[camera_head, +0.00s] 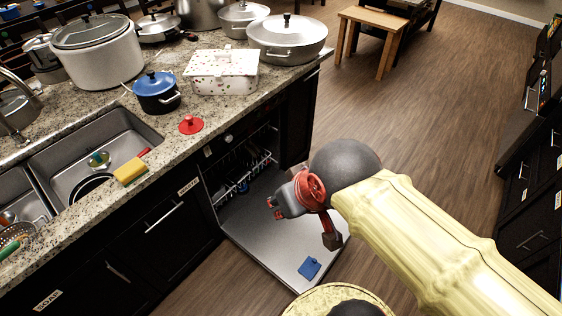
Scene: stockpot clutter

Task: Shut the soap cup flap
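The dishwasher door (262,232) is folded down and lies open over the floor. A small blue piece (309,267), which looks like the soap cup flap, is on the door's inner face near its outer right part. It looks slightly tilted, but I cannot tell how far open it stands. My gripper (292,212), dark with red parts, is above the door, up and left of the blue piece in the picture and apart from it. Its fingers are small and seen at an angle, so I cannot tell whether they are open. I see nothing held.
A dish rack (238,170) with dishes sits inside the dishwasher. The counter (215,108) above carries several pots, a speckled box (222,72) and a red lid (191,124). A sink (95,160) with a yellow sponge (130,171) is at left. Wooden floor (420,110) is clear at right.

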